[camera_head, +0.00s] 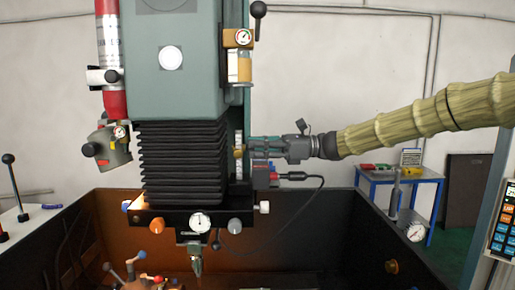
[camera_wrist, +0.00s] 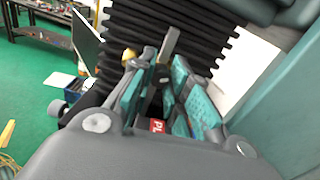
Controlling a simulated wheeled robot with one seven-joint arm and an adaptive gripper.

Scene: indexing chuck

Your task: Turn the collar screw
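My gripper (camera_head: 258,147) reaches in from the right in the head view, its tip at a pale graduated strip (camera_head: 239,142) beside the black bellows (camera_head: 182,160). A small brass-coloured part (camera_head: 239,153) sits on that strip, just at the fingertips. In the wrist view, my gripper (camera_wrist: 162,66) has its teal-padded fingers apart. A dark piece and a grey bar (camera_wrist: 170,42) show between and beyond the tips. A brass part (camera_wrist: 128,55) shows just left of the left fingertip. I cannot tell which part is the collar screw, or whether the fingers touch anything.
The green machine column (camera_head: 172,60) stands above the bellows. A small box with a cable (camera_head: 266,174) is just below my gripper. A dial gauge (camera_head: 200,222) and knobs line the black plate below. A blue table (camera_head: 400,175) stands at the right, clear of the machine.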

